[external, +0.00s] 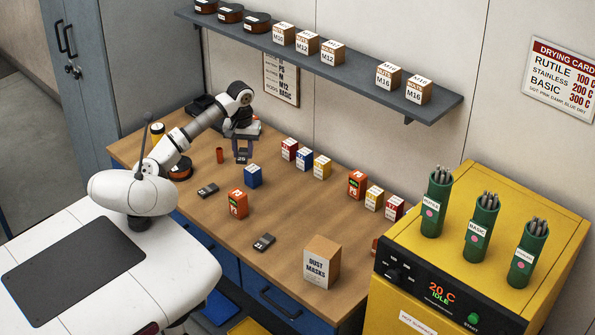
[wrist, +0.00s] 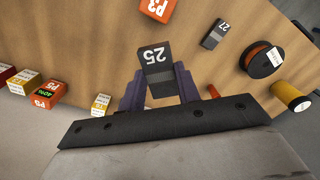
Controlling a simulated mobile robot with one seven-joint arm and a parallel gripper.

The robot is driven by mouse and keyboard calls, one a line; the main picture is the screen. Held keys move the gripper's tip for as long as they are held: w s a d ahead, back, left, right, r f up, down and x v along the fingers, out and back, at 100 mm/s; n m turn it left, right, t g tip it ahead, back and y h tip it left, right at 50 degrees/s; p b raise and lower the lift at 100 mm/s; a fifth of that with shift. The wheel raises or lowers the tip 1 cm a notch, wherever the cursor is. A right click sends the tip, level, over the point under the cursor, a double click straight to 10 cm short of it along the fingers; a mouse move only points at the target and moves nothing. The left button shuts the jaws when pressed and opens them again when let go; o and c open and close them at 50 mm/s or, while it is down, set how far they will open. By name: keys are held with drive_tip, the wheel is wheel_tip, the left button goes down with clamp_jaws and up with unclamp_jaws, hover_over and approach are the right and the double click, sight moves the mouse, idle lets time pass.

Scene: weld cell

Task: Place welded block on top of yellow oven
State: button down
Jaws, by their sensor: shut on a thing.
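My gripper (external: 242,151) is over the back left of the workbench, pointing down. Its purple fingers are shut on a small dark grey block marked 25 (wrist: 155,62), which also shows between the fingers in the external view (external: 241,158). The block appears held above the bench top; its exact height is hard to tell. The yellow oven (external: 398,238) stands at the far right, well away from my gripper. Its display reads 20 C IDLE. Two similar dark blocks lie on the bench, one marked 27 (external: 207,190) and one marked 21 (external: 263,242).
Several green rod canisters (external: 478,232) stand on the oven top, with bare yellow surface around them. Small boxes, a blue box (external: 253,176), an orange box (external: 238,203) and a dust masks box (external: 321,262) stand on the bench. A shelf (external: 330,68) overhangs its back.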

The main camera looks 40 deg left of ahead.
drive_tip(key=s+a+n+b, duration=0.1)
drive_tip(key=s+a+n, duration=0.15)
drive_tip(key=a, duration=0.25)
drive_tip(key=shift+m, duration=0.45)
drive_tip(key=f, duration=1.8)
drive_tip(key=shift+s+f, duration=0.2)
drive_tip(key=shift+s, duration=0.1)
drive_tip(key=c, duration=1)
unclamp_jaws()
drive_tip(key=shift+p, duration=0.3)
drive_tip(key=shift+o, duration=0.4)
wheel_tip(320, 180, up, 12)
drive_tip(key=shift+b, duration=0.45)
drive_tip(key=shift+o, duration=1.2)
drive_tip(key=shift+r, duration=0.1)
drive_tip(key=o, duration=0.4)
